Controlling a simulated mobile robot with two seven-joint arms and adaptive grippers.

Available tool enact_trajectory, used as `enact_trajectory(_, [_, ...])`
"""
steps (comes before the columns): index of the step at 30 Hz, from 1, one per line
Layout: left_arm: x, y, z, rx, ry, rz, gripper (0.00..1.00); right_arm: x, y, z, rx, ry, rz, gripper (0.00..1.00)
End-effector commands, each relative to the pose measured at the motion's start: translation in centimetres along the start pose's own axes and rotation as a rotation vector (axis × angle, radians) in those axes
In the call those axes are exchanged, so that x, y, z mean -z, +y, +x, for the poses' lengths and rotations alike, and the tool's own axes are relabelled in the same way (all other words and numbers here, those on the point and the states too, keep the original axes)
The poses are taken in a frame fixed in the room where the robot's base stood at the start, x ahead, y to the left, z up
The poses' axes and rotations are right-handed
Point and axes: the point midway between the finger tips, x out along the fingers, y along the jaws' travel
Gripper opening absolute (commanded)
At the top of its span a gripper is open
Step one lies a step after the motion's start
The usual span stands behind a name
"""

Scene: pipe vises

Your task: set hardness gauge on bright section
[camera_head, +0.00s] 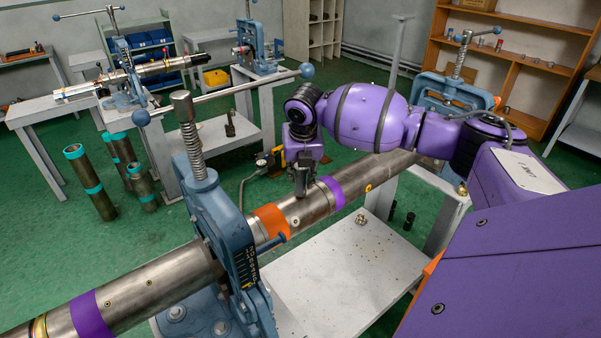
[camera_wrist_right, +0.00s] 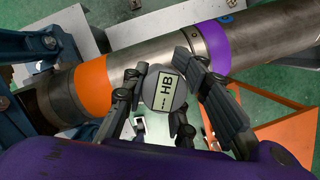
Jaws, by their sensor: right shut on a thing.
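A long steel pipe (camera_head: 155,282) lies clamped in a blue vise (camera_head: 215,215) and runs back to a second vise. Its bright section (camera_head: 300,209) lies between an orange band (camera_head: 270,220) and a purple band (camera_head: 332,191). In the right wrist view the bright section (camera_wrist_right: 145,60) also shows between the two bands. My right gripper (camera_head: 303,182) points down at this section. It is shut on the round grey hardness gauge (camera_wrist_right: 164,92), whose display reads "--- HB". I cannot tell whether the gauge touches the pipe. My left gripper is not in view.
The far blue vise (camera_head: 455,92) holds the pipe's other end. A white bench shelf (camera_head: 335,275) with small fittings lies below the pipe. Teal-banded pipes (camera_head: 90,183) stand on the green floor at left. Another bench (camera_head: 90,105) and a wooden shelf (camera_head: 530,75) are behind.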

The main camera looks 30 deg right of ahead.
Motion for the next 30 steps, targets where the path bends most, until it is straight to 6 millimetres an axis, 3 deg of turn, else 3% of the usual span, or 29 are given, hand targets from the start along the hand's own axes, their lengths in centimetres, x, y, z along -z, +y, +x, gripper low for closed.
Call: enact_trajectory(30, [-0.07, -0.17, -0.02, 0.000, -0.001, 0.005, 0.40, 0.16, 0.01, 0.62, 0.000, -0.001, 0.000, 0.00])
